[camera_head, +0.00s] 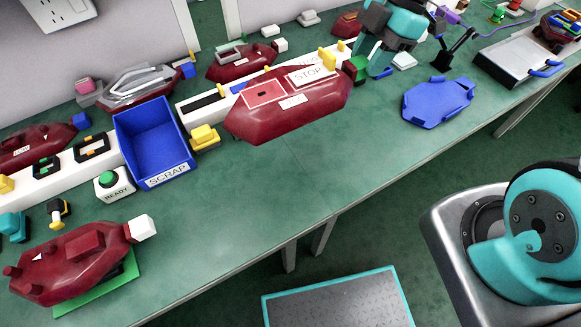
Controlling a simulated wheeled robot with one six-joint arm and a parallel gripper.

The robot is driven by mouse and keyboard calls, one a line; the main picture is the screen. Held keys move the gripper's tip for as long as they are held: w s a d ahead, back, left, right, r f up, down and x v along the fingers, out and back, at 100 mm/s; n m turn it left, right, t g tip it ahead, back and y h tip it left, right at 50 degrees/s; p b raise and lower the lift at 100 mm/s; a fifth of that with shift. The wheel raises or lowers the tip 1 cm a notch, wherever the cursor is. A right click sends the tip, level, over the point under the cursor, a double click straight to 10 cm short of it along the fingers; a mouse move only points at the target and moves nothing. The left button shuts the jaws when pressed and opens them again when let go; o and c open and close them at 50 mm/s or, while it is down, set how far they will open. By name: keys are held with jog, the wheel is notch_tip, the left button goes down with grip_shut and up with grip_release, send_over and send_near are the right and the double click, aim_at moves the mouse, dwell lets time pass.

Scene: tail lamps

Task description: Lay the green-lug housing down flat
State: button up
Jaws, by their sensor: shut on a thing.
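The dark red green-lug housing (325,99) is at the middle of the view, with its broad side facing the camera. Its green lug (356,67) is at its right end. My gripper (369,66) is shut on that lug from the upper right, and its fingertips are partly hidden. The housing bears a STOP label and a red panel with a white edge. I cannot tell whether its lower edge touches the green bench (285,185) or hangs just above it.
A blue SCRAP bin (153,140) stands left of the housing, with a yellow block (204,136) between them. A blue cradle-like plate (438,100) lies to the right. Another red housing (75,262) is on a green mat at front left. The bench is clear in front of the held housing.

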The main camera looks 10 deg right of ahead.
jog(key=shift+n, duration=0.3)
notch_tip(320, 180, down, 20)
jog(key=shift+s+r, duration=0.1)
jog(key=shift+s, duration=0.05)
jog(key=o, duration=1)
jog(key=v, duration=1.2)
notch_tip(320, 180, up, 9)
jog(key=m, duration=0.5)
send_over(342, 141)
jog(key=s+a, duration=0.1)
jog(key=s, duration=0.2)
jog(key=s+a+r+m, duration=0.2)
jog(key=s+r+m, duration=0.2)
jog(key=s, duration=0.2)
jog(key=s+a+r+m+t, duration=0.1)
jog(key=s+a+r+m, duration=0.2)
jog(key=s, duration=0.4)
jog(key=r+m, duration=0.1)
jog(key=m, duration=0.1)
jog(key=shift+s+a+m+b, duration=0.2)
jog(key=shift+m+b, duration=0.1)
jog(key=shift+b, duration=0.1)
